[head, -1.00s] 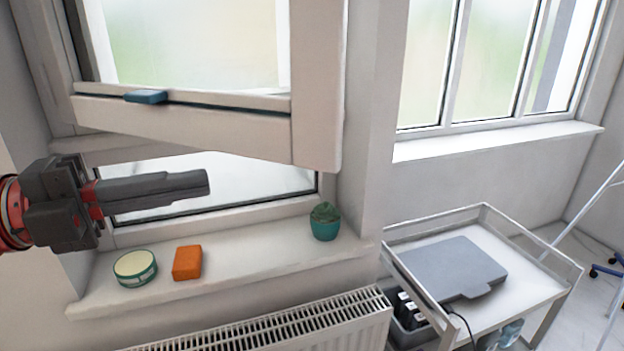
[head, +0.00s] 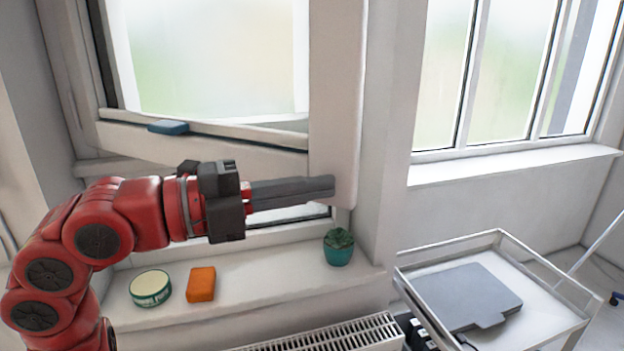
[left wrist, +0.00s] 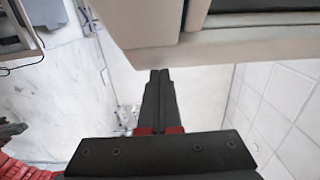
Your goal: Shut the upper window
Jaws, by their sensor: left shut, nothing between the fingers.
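The upper window (head: 335,95) stands open, its white sash swung out of the frame toward me at its right side. A small blue object (head: 168,127) sits on its bottom rail. My left gripper (head: 333,185) is shut and empty, its fingers pointing right across the sash's lower right corner; I cannot tell whether they touch it. In the left wrist view the shut fingers (left wrist: 158,75) point up toward the pale underside of the sash (left wrist: 160,40). My right gripper is not in the head view.
A radiator (head: 330,335) is under the sill. A trolley (head: 545,310) with a grey flat case (head: 465,295) stands at the right.

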